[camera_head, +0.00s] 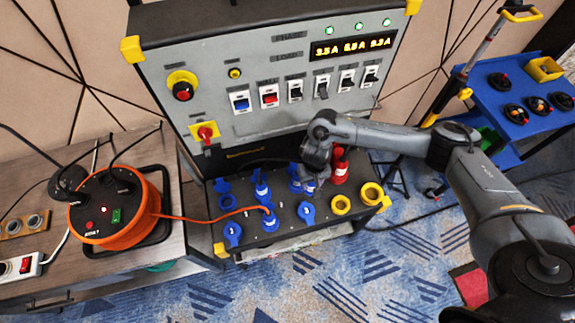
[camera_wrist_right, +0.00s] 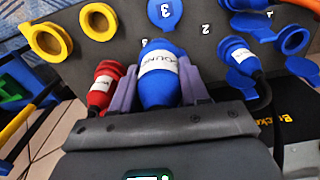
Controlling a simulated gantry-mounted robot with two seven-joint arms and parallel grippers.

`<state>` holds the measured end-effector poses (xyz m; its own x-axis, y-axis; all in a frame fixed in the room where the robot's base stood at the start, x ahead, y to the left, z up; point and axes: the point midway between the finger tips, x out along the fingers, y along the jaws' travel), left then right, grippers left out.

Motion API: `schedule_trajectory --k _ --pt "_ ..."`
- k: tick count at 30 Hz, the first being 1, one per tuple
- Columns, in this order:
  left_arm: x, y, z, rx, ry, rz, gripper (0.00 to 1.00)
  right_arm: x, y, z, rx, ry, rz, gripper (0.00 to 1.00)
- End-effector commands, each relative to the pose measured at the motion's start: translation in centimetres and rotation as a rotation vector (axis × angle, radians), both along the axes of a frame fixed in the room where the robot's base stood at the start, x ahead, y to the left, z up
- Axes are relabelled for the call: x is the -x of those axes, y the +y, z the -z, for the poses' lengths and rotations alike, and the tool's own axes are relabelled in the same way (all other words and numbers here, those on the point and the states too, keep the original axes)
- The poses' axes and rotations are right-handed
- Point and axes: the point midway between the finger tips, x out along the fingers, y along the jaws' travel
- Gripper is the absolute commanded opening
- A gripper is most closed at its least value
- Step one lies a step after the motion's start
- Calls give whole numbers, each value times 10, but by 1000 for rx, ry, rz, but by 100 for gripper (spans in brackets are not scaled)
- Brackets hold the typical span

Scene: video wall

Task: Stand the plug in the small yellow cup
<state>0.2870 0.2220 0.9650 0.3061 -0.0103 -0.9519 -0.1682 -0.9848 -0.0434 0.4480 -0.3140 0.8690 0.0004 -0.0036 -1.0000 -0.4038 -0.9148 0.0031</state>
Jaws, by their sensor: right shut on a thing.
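My right gripper (camera_head: 312,178) is over the back right of the dark socket panel. In the right wrist view its fingers (camera_wrist_right: 158,92) are closed around a blue plug (camera_wrist_right: 160,78) with a white label. The plug's lower end is hidden, so I cannot tell whether it sits in a socket. The small yellow cup (camera_head: 341,205) is on the panel, right of the gripper and nearer the front; it shows in the wrist view (camera_wrist_right: 98,21) at the top left and looks empty. A larger yellow cup (camera_head: 371,193) is beside it. My left gripper is out of view.
A red plug (camera_head: 340,168) stands close right of the gripper; another blue plug (camera_wrist_right: 240,55) is on its other side. A blue lid marked 3 (camera_head: 306,212) lies in front. An orange cable (camera_head: 205,220) runs to a reel (camera_head: 112,205). The switch cabinet (camera_head: 270,70) rises behind.

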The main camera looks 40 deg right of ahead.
Motion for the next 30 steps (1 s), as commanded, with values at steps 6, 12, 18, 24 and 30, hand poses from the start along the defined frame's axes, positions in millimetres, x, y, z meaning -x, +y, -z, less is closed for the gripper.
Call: schedule_trajectory --k 6,12,18,24,30 --pt "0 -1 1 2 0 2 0 49 -49 26 3 4 87 8" --pt "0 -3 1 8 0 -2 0 74 -79 32 2 2 126 8" --pt "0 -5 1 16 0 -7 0 85 -93 34 -1 0 139 8" --pt "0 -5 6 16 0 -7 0 87 -96 37 -2 -1 141 8" --pt "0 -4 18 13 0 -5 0 87 -96 45 -2 -1 140 8"
